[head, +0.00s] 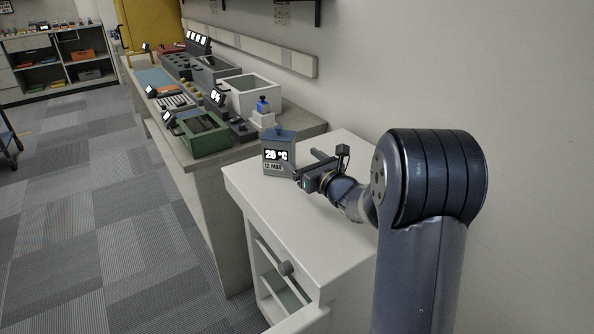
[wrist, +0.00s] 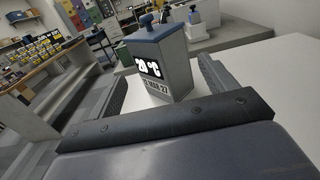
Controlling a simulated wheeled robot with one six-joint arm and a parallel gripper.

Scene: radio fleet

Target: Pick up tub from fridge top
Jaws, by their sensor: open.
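The tub (head: 279,153) is a grey box with a blue lid and a label reading 20 °C. It stands upright on the white fridge top (head: 319,227), near its far end. In the wrist view the tub (wrist: 164,66) stands between my two fingers, with its knobbed lid and label in sight. My gripper (head: 306,168) is open just above the fridge top, at the near right side of the tub. The fingers reach along both sides of the tub with gaps showing. In the head view the gripper partly covers the tub's right side.
A long grey bench (head: 185,165) beyond the fridge holds a green crate (head: 206,139), a white bin (head: 250,97) and a small blue-topped item (head: 263,105). A wall runs close along the right. The near fridge top is clear, and open carpet (head: 95,220) lies left.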

